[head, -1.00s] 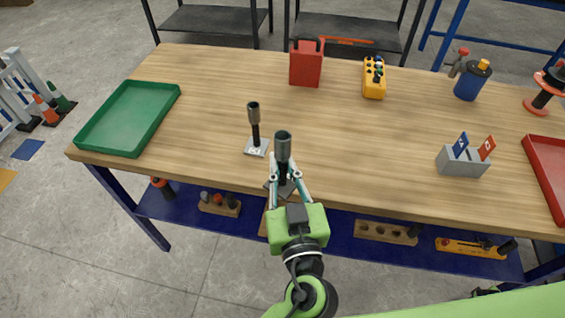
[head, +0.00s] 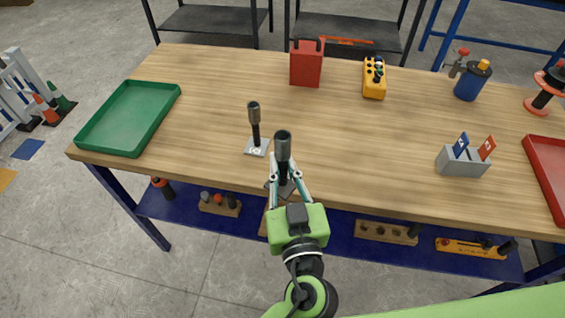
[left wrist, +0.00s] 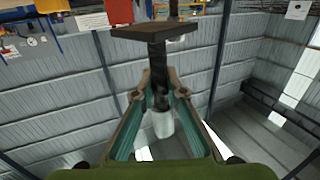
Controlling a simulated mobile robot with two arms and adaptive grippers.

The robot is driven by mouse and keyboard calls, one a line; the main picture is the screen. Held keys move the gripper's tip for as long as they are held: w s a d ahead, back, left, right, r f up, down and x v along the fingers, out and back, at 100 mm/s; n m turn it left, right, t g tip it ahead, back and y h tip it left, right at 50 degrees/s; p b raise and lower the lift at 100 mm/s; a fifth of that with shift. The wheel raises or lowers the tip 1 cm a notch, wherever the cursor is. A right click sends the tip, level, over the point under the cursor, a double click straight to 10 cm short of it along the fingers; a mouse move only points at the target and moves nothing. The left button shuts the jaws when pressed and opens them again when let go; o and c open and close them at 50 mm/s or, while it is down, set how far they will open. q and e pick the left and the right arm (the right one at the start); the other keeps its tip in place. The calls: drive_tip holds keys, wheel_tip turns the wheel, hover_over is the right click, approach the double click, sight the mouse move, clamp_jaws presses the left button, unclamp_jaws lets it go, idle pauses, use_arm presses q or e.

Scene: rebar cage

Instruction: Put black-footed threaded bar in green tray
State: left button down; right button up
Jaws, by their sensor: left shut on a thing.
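My left gripper (head: 285,184) is shut on a dark threaded bar (head: 283,150) with a grey sleeve at its top, near the table's front edge. In the left wrist view the bar (left wrist: 158,75) is between the fingers (left wrist: 158,92), and its square foot plate (left wrist: 152,31) looks dark. In the head view the fingers partly hide this foot; I cannot tell whether it touches the table. A second, similar bar (head: 255,125) stands upright just behind and left, on a light silver foot (head: 256,147). The green tray (head: 108,148) lies empty at the table's left end. My right gripper is out of view.
The wooden table (head: 200,110) is clear between the bars and the green tray. A red can (head: 306,66), a yellow control box (head: 374,80) and a blue bottle (head: 472,82) stand at the back. A grey flag block (head: 463,163) and red tray (head: 550,160) are right.

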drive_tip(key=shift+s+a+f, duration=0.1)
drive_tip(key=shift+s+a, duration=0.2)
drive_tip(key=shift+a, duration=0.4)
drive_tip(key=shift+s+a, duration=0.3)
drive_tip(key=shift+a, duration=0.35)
